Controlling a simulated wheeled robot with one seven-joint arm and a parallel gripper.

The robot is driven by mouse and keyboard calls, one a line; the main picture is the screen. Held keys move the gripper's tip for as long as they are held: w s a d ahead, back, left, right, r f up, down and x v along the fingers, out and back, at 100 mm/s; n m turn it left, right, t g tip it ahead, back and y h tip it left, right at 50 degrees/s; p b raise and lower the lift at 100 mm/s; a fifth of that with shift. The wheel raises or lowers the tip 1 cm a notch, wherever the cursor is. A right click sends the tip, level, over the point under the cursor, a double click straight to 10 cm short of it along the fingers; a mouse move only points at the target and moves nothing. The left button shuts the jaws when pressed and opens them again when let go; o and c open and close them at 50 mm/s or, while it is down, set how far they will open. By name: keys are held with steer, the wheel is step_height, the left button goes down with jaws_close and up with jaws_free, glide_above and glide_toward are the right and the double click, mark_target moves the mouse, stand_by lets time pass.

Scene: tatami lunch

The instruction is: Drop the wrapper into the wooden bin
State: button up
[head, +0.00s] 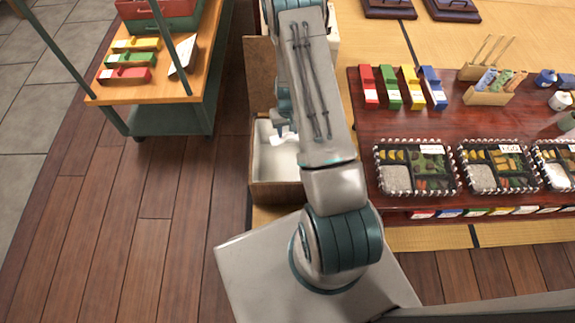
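The wooden bin (276,194) stands on the floor left of the low table, with a pale inside. My arm reaches over it and hides its right part. My gripper (281,133) is over the bin's far end, partly hidden behind my arm. A small bright white patch (290,138) shows right by the gripper; it may be the wrapper, but I cannot tell whether it is held or lies in the bin. The finger gap is too small to make out.
A dark red low table (365,125) with bento boxes (415,167), coloured cases and cups stands at right. A green-framed cart (172,122) with a wooden top stands at upper left. The wooden floor (150,240) at left is clear.

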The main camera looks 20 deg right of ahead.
steer(key=shift+o, duration=0.6)
steer(key=shift+r, duration=0.1)
step_height(320, 180, up, 14)
steer(key=p, duration=0.4)
steer(key=shift+f+p, duration=0.2)
steer(key=shift+p, duration=0.2)
